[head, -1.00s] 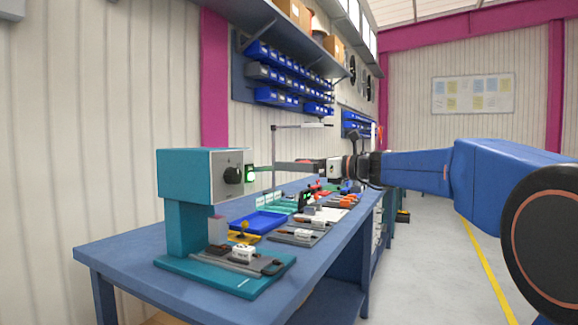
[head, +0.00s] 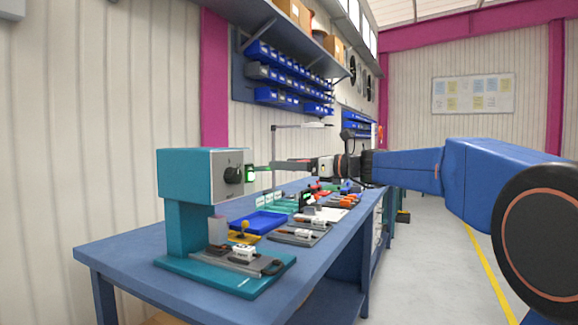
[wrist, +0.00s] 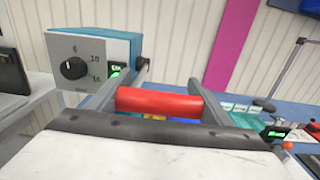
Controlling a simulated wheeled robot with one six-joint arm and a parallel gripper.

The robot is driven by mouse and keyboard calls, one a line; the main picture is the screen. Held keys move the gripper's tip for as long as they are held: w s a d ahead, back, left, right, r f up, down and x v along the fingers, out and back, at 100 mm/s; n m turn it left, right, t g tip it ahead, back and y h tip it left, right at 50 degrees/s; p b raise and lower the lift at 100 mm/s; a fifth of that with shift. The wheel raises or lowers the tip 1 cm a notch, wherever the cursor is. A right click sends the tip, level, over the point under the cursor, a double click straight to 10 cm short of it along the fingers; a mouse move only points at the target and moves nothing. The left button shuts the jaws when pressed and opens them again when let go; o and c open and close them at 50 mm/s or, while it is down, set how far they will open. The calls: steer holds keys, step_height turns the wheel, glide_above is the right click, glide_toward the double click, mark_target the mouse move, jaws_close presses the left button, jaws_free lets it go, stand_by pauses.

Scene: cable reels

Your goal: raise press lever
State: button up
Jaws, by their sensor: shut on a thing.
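The teal press (head: 188,215) stands at the near left end of the blue bench, with a dark dial and a small green display on its head. The press head also shows in the wrist view (wrist: 95,60), up and to the left. In the wrist view, the red grip of the press lever (wrist: 160,102) lies crosswise between my two grey fingers. My gripper (wrist: 157,92) is shut on this red grip. In the head view my gripper (head: 275,167) reaches left, level with the press head. The lever's joint to the press is not clear.
Connectors lie on the press's base plate (head: 250,278). A blue tray (head: 258,222) and several small parts lie behind the press on the bench (head: 130,250). Blue bins (head: 285,75) hang on the wall above. The floor (head: 430,260) to the right is clear.

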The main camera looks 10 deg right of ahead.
steer(key=w+a+r+g+h, duration=0.1)
steer(key=w+a+r+h, duration=0.1)
steer(key=r, duration=0.5)
steer(key=w+a+r+g+h, duration=0.1)
steer(key=w+a+r+g, duration=0.1)
steer(key=w+a+r, duration=0.2)
steer(key=shift+a+r+h, duration=0.4)
steer(key=shift+a+r, duration=0.35)
steer(key=shift+r, duration=0.6)
steer(key=shift+w, duration=0.15)
steer(key=shift+a+f, duration=0.1)
steer(key=shift+f, duration=0.05)
stand_by(0.7)
